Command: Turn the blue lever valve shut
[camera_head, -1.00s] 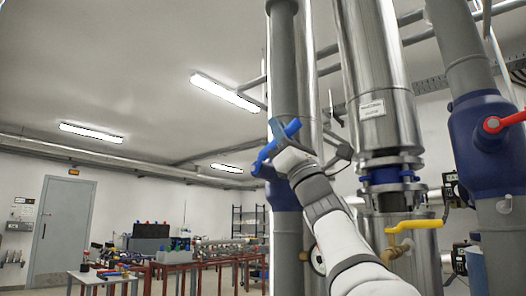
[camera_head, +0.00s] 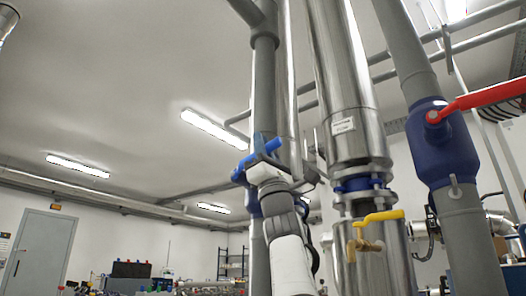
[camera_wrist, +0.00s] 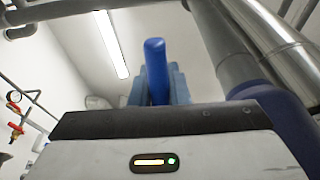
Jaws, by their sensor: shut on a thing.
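The lever's blue valve body (camera_wrist: 270,105) shows at the right of the wrist view, on the grey pipe.
A steel column (camera_head: 340,90) stands just right of my arm. A yellow lever (camera_head: 383,216) sits low on it. A red lever (camera_head: 480,100) on a blue valve body (camera_head: 443,150) is farther right. A grey door (camera_head: 40,255) and tables are far left.

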